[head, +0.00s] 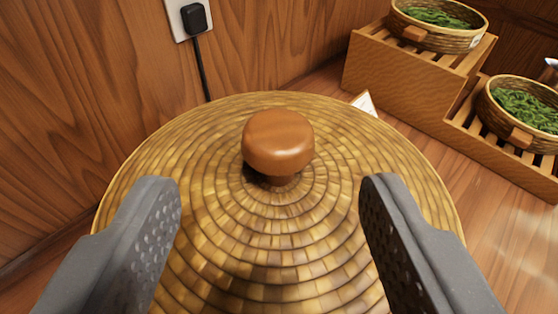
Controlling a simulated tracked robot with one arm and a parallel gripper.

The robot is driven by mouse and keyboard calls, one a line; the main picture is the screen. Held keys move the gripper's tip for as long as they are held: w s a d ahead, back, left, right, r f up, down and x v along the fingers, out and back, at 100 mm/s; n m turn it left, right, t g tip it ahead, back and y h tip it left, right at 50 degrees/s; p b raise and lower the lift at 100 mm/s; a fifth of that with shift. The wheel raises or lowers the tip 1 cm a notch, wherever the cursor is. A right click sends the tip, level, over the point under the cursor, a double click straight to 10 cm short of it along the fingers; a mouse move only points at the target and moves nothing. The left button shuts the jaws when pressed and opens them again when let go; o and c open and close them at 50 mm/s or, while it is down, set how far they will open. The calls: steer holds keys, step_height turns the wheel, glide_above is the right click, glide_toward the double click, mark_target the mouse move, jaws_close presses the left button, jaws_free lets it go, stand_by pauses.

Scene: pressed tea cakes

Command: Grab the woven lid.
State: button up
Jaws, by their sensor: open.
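The woven lid (270,238) is a wide, round, golden-brown coiled lid that fills the middle of the head view. A rounded brown wooden knob (278,143) stands up from its centre on a short neck. My gripper (272,190) is open, with one grey, dimpled finger on each side of the picture over the lid. The knob lies between and beyond the fingertips, with clear space on both sides. The fingers hold nothing. The near edge of the lid is cut off by the picture, and what is under the lid is hidden.
A stepped wooden stand (405,85) at the upper right holds two round baskets of green leaves, one higher (455,36) and one lower (500,112). A small white card (364,102) shows behind the lid. A wood-panelled wall (90,95) with a plugged-in outlet (193,18) and black cord stands behind.

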mark_target(279, 150)
steer(key=shift+d+p+x, duration=0.1)
steer(key=shift+p+x, duration=0.15)
steer(key=shift+x, duration=1.3)
steer(key=shift+d+p+x, duration=0.15)
steer(key=shift+p+x, duration=0.05)
steer(key=shift+x, duration=1.35)
steer(key=shift+w+r, duration=0.1)
steer(key=shift+r, duration=0.1)
jaws_close()
